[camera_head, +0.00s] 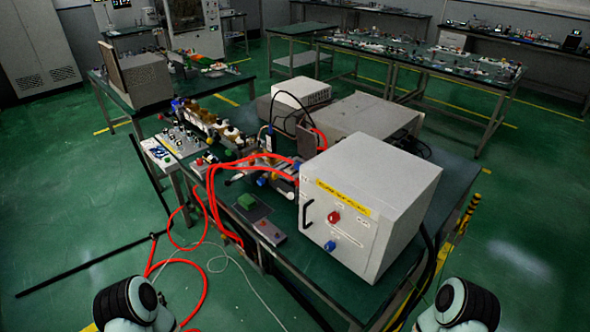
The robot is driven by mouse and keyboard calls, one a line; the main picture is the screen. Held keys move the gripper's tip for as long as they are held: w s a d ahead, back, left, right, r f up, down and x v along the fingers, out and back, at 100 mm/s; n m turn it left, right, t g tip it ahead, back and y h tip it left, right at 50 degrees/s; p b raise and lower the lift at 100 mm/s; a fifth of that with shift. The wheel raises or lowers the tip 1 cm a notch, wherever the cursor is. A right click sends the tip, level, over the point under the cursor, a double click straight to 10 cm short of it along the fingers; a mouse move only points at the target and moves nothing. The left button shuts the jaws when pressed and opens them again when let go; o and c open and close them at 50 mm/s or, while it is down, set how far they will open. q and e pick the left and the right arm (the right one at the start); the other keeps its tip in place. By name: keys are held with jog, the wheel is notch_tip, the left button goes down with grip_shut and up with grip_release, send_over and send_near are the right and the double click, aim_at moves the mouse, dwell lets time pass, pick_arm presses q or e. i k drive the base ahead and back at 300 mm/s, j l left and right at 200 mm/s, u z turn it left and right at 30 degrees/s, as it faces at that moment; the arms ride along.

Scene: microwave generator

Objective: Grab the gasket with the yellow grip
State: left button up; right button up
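I cannot make out a gasket with a yellow grip for certain. Small parts, some yellowish, stand in a row (212,122) at the back left of the bench, too small to tell apart. A large white box (375,195) with a yellow label, a black handle and red and blue knobs stands on the front right of the bench. Parts of my two arms show at the bottom left and bottom right edges. Neither gripper is in view.
The green-topped bench (290,262) carries red hoses (215,190) that hang off its left side to the floor. Another bench (430,62) stands behind. A black pole (85,266) lies at left.

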aim_at(275, 176)
jog(key=j+z, duration=0.1)
jog(key=z, duration=0.3)
jog(key=i+j+z, duration=0.1)
jog(key=z, duration=0.3)
jog(key=j+z, duration=0.15)
jog(key=z, duration=0.25)
jog(key=j+z, duration=0.15)
jog(key=z, duration=0.25)
jog(key=j+z, duration=0.35)
jog(key=j, duration=0.15)
jog(key=k+j+z, duration=0.1)
jog(key=j+z, duration=0.25)
jog(key=j, duration=0.15)
jog(key=k+j+z, duration=0.1)
jog(key=j, duration=0.6)
jog(key=k+j+z, duration=0.15)
jog(key=j, duration=0.2)
